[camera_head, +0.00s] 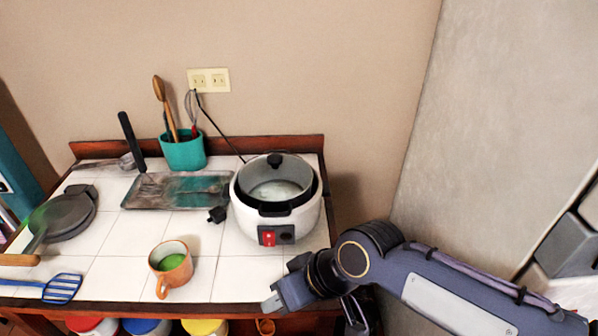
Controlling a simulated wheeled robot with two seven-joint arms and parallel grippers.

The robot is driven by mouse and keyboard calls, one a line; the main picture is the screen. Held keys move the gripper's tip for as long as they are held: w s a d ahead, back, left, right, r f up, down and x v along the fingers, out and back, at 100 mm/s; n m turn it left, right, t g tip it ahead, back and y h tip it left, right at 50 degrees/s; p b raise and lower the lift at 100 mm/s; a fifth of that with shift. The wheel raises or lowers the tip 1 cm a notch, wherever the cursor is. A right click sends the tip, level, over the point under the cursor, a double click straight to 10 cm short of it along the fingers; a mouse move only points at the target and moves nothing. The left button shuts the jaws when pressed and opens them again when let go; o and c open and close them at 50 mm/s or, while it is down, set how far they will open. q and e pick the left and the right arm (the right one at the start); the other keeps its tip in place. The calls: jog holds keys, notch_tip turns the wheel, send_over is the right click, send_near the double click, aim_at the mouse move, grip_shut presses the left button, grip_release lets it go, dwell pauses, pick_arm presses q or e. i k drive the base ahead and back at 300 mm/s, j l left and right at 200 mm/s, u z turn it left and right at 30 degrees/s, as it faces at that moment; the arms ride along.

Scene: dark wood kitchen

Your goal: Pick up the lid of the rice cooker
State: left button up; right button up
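The rice cooker (246,214) is a white round pot with a dark rim and a red switch on its front, standing at the right of the tiled counter. Its lid (294,187) looks like clear glass with a black knob (275,160), and it rests on top of the cooker. My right gripper (283,284) is below and in front of the cooker, near the counter's front right corner. Its two fingers look spread apart, with nothing between them. It is apart from the lid. My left gripper is not in view.
An orange mug (172,279) with green contents stands left of my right gripper. A tray (165,203), a teal utensil pot (185,153), a dark pan (65,215) and a blue spatula (62,288) lie further left. A wall is behind.

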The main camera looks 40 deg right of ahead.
aim_at(269, 177)
jog(key=z, duration=1.25)
